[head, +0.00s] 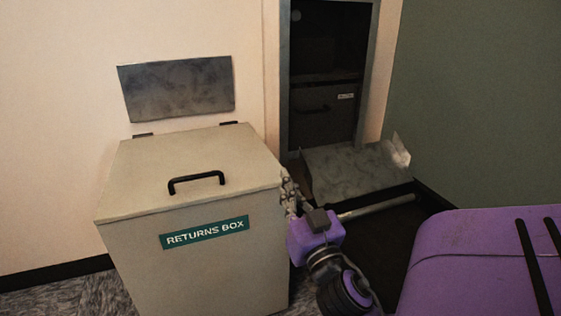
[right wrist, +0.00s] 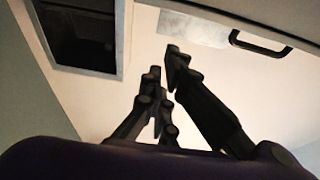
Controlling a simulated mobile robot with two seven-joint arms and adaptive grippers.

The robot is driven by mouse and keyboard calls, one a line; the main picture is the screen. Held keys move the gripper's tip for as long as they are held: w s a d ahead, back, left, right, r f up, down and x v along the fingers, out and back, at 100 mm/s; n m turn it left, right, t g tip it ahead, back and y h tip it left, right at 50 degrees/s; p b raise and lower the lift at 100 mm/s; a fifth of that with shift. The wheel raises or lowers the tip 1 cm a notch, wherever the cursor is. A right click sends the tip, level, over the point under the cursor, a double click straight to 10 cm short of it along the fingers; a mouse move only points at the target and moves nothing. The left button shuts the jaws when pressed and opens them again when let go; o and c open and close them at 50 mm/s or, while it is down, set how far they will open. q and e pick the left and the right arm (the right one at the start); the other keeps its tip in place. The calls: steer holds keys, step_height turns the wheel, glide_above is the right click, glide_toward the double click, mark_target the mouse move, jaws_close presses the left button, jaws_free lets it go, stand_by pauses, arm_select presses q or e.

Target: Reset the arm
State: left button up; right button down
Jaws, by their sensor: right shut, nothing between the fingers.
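My right gripper (head: 288,182) is at the right side of the returns box (head: 190,250), its fingers pointing up along the right edge of the lid. I cannot tell whether they touch the box. In the right wrist view the right gripper (right wrist: 166,65) has its dark fingers close together with nothing between them. The purple wrist of my right arm shows below the fingers in the head view. My left gripper is not in view.
The box's lid is down, with a black handle (head: 196,180) on top. A metal plate (head: 178,88) is on the wall behind. A dark opening (head: 328,45) is at the back, with a tilted metal flap (head: 345,172) below it. A green wall (head: 480,100) stands right.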

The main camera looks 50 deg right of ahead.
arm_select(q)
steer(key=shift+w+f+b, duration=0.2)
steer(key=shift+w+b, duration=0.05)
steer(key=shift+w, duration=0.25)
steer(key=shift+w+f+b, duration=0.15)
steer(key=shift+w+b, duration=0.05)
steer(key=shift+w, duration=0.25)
arm_select(e)
steer(key=v, duration=0.3)
steer(key=shift+s+a, duration=0.15)
steer(key=shift+s, duration=0.05)
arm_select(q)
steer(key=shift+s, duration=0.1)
